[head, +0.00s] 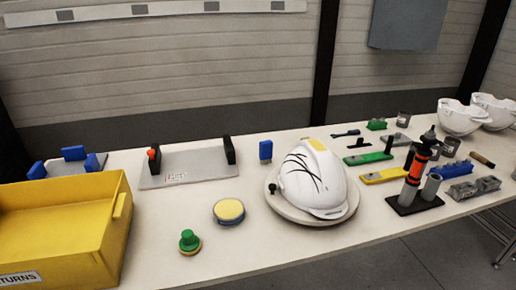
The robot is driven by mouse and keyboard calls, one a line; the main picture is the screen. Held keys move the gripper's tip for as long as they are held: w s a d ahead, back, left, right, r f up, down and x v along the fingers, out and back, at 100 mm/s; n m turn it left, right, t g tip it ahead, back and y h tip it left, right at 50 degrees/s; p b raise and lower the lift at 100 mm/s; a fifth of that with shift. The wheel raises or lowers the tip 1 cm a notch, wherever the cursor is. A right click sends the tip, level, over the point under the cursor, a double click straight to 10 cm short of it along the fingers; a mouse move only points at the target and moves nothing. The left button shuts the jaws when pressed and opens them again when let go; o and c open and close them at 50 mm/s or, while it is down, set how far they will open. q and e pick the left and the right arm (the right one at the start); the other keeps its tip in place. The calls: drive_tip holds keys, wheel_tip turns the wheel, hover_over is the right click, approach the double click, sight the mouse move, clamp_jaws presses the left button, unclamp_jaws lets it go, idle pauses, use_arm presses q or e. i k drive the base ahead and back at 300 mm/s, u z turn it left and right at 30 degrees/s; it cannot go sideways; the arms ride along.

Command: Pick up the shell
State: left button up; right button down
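A white helmet shell (316,183) sits dome up on a round pale turntable (312,217) in the middle of the table. It has a yellow patch on top and dark curved lines on its left side. Two more white shells stand at the far right end of the table, one nearer (460,118) and one behind it (493,110); both look open side up. Neither of my grippers shows in the head view.
A yellow returns bin (117,235) fills the left front. A grey fixture plate (190,167) with dark uprights stands behind. A green knob (189,241) and a round yellow-topped disc (229,210) lie left of the turntable. Tools and an orange-black cylinder (418,163) crowd the right.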

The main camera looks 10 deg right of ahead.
sight(312, 178)
drive_tip(key=u, duration=3.1)
drive_tip(key=k, duration=2.2)
drive_tip(key=z, duration=1.9)
